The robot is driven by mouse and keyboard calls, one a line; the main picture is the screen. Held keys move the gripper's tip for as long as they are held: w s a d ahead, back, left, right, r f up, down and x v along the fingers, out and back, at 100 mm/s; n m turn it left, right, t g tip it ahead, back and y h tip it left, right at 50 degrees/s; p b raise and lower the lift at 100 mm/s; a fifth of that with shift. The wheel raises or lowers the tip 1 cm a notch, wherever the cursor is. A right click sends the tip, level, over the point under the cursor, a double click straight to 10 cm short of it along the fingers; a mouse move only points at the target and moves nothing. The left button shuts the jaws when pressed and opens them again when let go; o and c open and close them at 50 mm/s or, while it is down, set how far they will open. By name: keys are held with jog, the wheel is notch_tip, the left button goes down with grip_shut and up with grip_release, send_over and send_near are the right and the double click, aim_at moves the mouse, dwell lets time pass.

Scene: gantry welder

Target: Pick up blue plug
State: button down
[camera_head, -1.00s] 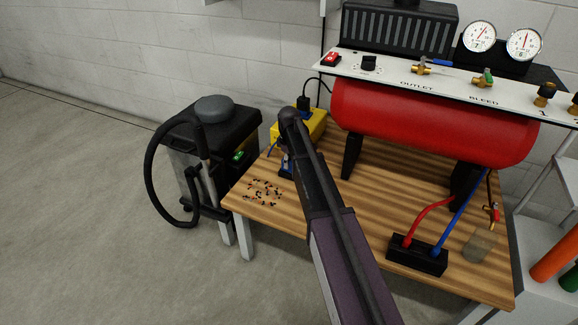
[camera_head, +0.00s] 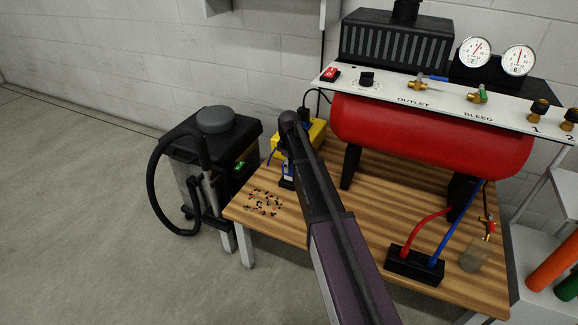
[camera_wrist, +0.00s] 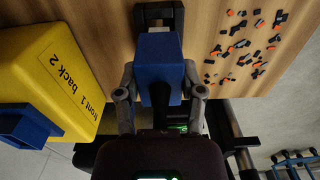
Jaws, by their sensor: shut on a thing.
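The blue plug (camera_wrist: 158,55) is in the middle of the wrist view, with a black holder (camera_wrist: 158,14) at its far end. My gripper (camera_wrist: 159,88) is shut on it, one grey finger on each side. I cannot tell whether the plug is still seated in the holder. In the head view my arm hides most of the gripper and plug; only a small blue and grey patch shows left of the arm, above the wooden table (camera_head: 345,215).
A yellow box (camera_wrist: 45,75) with a blue part stands close beside the gripper. Small black and orange bits (camera_wrist: 245,45) lie on the other side. A red tank (camera_head: 430,135) and a black block with red and blue hoses (camera_head: 415,266) stand to the right.

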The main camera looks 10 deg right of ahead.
jog(key=s+r+p, duration=0.1)
jog(key=s+r, duration=0.1)
jog(key=s, duration=1.4)
jog(key=shift+d, duration=0.4)
jog(key=shift+r+p, duration=0.7)
jog(key=shift+p, duration=0.15)
jog(key=shift+s, duration=0.15)
